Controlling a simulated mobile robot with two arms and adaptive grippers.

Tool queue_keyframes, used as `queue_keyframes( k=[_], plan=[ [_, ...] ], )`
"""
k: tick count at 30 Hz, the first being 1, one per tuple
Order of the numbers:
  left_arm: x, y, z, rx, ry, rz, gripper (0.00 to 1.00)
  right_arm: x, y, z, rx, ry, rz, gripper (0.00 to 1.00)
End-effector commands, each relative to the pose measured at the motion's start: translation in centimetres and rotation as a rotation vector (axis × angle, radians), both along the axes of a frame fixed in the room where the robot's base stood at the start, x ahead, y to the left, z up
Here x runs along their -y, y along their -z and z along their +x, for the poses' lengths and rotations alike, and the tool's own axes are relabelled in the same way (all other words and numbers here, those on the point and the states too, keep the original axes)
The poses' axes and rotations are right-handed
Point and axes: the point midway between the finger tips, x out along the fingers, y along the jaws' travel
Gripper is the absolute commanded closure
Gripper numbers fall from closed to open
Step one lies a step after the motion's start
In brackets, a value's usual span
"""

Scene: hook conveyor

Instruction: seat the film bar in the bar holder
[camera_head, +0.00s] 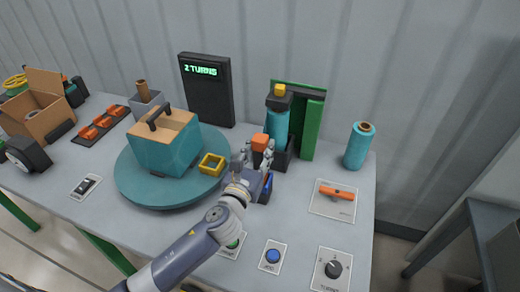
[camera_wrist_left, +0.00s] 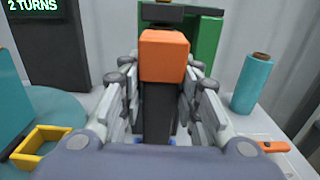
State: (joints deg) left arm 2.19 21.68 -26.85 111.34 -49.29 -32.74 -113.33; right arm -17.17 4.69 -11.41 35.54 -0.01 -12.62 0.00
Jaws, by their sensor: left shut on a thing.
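The film bar, a dark upright bar with an orange block (camera_head: 261,142) on top, is between the fingers of my left gripper (camera_head: 257,160). The orange block (camera_wrist_left: 164,56) and the dark shaft (camera_wrist_left: 157,110) also show in the left wrist view. My left gripper (camera_wrist_left: 160,105) is shut on the bar, which stands close in front of the teal film roll (camera_head: 277,124). A yellow square frame (camera_head: 212,164), open on top, looks like the bar holder. It sits on the turntable's right side, left of my gripper. The bar's lower end is hidden. My right gripper is out of view.
The teal turntable (camera_head: 150,194) carries a teal box (camera_head: 165,152) with a handle. A green upright (camera_head: 312,128) stands behind the film roll, and a loose teal roll (camera_head: 358,146) stands to the right. Buttons and dials line the front. A black "2 TURNS" display (camera_head: 207,92) stands behind.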

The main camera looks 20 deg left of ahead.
Motion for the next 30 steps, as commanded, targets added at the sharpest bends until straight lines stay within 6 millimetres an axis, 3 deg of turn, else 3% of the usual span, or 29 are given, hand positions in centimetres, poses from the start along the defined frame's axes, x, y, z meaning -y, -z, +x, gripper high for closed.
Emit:
queue_keyframes(
  k=[9, 10, 12, 23, 30],
  plan=[
    [0.0, 0.2, 0.0, 0.002, 0.001, 0.0, 1.0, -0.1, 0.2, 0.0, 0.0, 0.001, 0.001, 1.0],
    [0.0, 0.2, 0.0, 0.002, 0.0, 0.0, 0.63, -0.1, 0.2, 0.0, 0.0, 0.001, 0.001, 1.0],
    [0.0, 0.2, 0.0, 0.002, 0.0, 0.0, 0.47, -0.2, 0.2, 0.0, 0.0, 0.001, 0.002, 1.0],
    [0.0, 0.4, -0.1, -0.002, 0.0, 0.0, 0.46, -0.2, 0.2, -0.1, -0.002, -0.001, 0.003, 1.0],
    [-0.1, 0.5, -2.9, -0.003, 0.002, 0.001, 0.46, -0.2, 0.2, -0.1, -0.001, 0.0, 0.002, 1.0]
  ],
)
